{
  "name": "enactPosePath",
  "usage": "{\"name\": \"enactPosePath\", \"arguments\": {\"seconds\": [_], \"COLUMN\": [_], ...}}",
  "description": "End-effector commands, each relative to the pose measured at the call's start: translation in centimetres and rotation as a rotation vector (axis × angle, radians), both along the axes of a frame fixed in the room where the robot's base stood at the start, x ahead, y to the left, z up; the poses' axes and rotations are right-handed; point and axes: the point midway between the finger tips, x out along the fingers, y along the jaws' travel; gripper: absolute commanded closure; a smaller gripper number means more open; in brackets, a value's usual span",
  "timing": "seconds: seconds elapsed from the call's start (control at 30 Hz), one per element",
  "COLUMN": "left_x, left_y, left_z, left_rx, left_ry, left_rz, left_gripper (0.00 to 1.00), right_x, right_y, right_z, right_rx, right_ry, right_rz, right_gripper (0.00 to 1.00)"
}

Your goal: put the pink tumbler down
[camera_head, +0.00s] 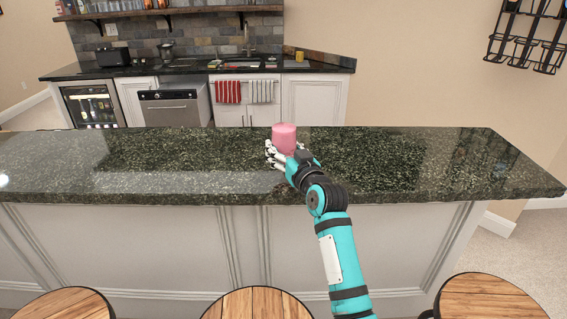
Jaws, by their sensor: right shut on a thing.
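The pink tumbler (284,133) is upright over the far part of the dark granite bar counter (410,158). My right gripper (277,152) is shut on it from the near side, with its pale fingers around the lower part. The fingers hide the tumbler's base, so I cannot tell whether it touches the counter. My right arm reaches in from the bottom right. My left gripper does not show.
The counter is bare to the left and right of the tumbler. Several round wooden stools (257,303) stand along its near side. Behind it is a back counter with a sink, and a wall rack (527,38) hangs at upper right.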

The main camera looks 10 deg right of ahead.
Motion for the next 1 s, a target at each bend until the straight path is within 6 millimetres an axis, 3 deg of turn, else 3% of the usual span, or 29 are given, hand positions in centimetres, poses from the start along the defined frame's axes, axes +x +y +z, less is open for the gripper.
{"name": "enactPosePath", "arguments": {"seconds": [0.4,0.77,0.8,1.0], "left_x": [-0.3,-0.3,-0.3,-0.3], "left_y": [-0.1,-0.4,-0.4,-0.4], "left_z": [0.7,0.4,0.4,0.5], "left_rx": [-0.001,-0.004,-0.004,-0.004], "left_ry": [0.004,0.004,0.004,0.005], "left_rz": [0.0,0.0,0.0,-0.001], "left_gripper": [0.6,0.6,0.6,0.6], "right_x": [0.0,0.0,0.0,0.0], "right_y": [0.0,0.0,0.0,0.0], "right_z": [-4.8,-5.2,-5.4,-5.3], "right_rx": [-0.001,-0.001,-0.002,-0.001], "right_ry": [-0.002,-0.004,-0.002,-0.002], "right_rz": [0.0,0.0,0.0,0.0], "right_gripper": [0.82,0.82,0.41,0.18]}}
